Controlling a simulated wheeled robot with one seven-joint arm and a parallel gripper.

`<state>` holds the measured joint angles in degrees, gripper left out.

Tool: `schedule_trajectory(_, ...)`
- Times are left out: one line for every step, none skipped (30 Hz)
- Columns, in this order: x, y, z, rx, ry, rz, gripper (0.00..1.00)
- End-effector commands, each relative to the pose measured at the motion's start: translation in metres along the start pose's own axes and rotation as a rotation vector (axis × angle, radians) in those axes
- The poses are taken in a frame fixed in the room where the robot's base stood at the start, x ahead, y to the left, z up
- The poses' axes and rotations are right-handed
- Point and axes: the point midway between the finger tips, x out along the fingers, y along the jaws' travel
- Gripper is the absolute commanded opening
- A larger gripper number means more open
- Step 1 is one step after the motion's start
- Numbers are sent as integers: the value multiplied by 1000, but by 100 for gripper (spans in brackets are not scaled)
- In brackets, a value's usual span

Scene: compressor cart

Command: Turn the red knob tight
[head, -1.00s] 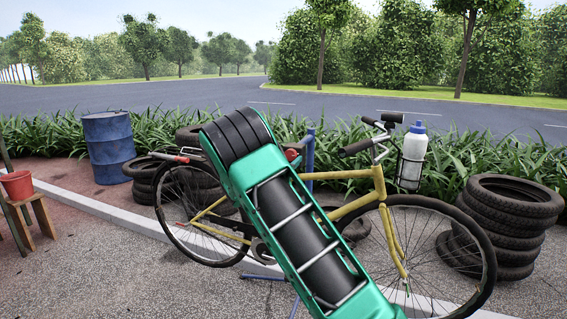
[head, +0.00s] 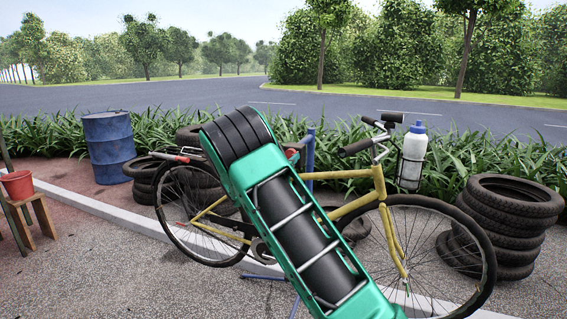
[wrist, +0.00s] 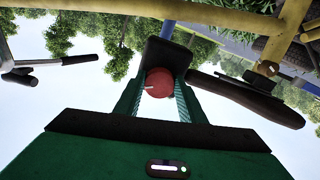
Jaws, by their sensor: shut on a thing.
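The red knob (wrist: 159,82) is round with a small pale mark. It sits between the two green fingers of my gripper (wrist: 160,92) in the wrist view, below a dark block on a blue post (wrist: 168,30). My gripper is shut on the knob. In the head view my green and black arm covers the middle, and my gripper is hidden there. The blue post (head: 309,158) shows just right of the arm.
A yellow bicycle (head: 347,174) with a white bottle (head: 413,158) stands close around my arm. Stacked tyres (head: 507,225) are at the right. A blue barrel (head: 108,148) and a red bucket (head: 17,185) on a wooden stool are at the left. The front left pavement is clear.

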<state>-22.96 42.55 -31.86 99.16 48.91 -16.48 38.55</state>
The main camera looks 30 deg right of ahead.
Motion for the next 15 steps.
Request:
schedule_trajectory(0, -2, -1, -41, 2, -4, 14)
schedule_trajectory(0, -1, -1, -70, 2, -4, 14)
schedule_trajectory(0, -1, -1, -108, 3, -4, 14)
schedule_trajectory(0, -1, -1, -137, 3, -4, 14)
schedule_trajectory(0, -1, -1, -165, 3, -4, 14)
schedule_trajectory(0, -1, -1, -203, 3, -4, 14)
schedule_trajectory(0, -1, -1, -232, 3, -4, 14)
schedule_trajectory(0, -1, -1, -261, 3, -4, 14)
schedule_trajectory(0, 0, -1, -298, 3, -4, 14)
schedule_trajectory(0, 0, -1, -327, 3, -4, 14)
schedule_trajectory(0, 0, -1, -356, 3, -4, 14)
schedule_trajectory(0, 0, -2, -394, 3, -4, 14)
schedule_trajectory(0, 0, -2, -423, 3, -4, 14)
schedule_trajectory(0, 0, -2, -451, 3, -4, 14)
schedule_trajectory(0, 0, -2, -489, 4, -4, 14)
